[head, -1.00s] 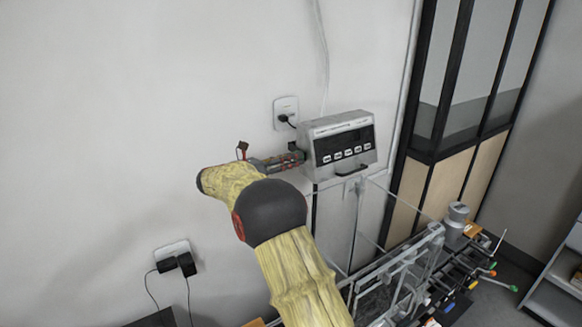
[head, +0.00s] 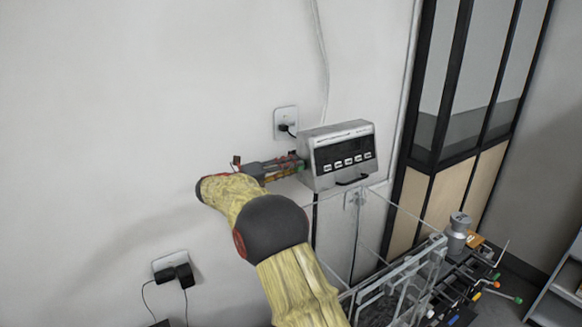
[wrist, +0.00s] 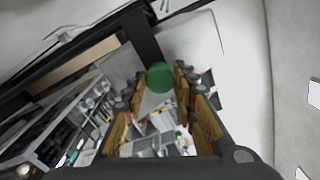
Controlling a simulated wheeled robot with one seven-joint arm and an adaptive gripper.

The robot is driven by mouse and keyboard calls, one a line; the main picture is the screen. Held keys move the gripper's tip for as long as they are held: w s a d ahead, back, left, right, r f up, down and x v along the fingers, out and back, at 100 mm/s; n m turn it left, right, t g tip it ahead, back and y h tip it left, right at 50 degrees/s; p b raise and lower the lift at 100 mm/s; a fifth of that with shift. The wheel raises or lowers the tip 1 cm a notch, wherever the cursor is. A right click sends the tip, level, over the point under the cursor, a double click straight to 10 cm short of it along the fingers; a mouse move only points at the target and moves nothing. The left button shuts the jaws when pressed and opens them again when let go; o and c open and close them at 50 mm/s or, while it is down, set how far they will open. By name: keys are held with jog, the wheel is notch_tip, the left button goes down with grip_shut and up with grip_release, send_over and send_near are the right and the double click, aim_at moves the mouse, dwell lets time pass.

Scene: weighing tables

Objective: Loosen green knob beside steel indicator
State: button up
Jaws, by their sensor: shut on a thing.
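The steel indicator (head: 342,158) is a grey box with a dark front panel and a row of white buttons, mounted by the wall in the head view. A green knob (head: 300,165) shows as a small patch at its left side. In the wrist view the knob (wrist: 160,77) is a round green disc at the fingertips. My gripper (head: 296,168) reaches in from the left and is shut on the green knob, one finger on each side. The fingers hide part of the knob in the head view.
A wall socket with a plug (head: 286,123) is just above the gripper, and a second socket (head: 172,262) is lower left. A clear-walled frame (head: 405,285) stands below the indicator, with a grey weight (head: 458,232) and several small tools at lower right.

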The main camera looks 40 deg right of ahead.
jog(key=shift+n+p, duration=3.15)
jog(key=shift+n, duration=2.35)
jog(key=shift+f, duration=0.1)
jog(key=o, duration=1.2)
jog(key=shift+c, duration=0.2)
jog(key=shift+w, duration=0.1)
jog(key=a, duration=1.2)
jog(key=shift+w, duration=0.35)
jog(key=shift+f, duration=0.1)
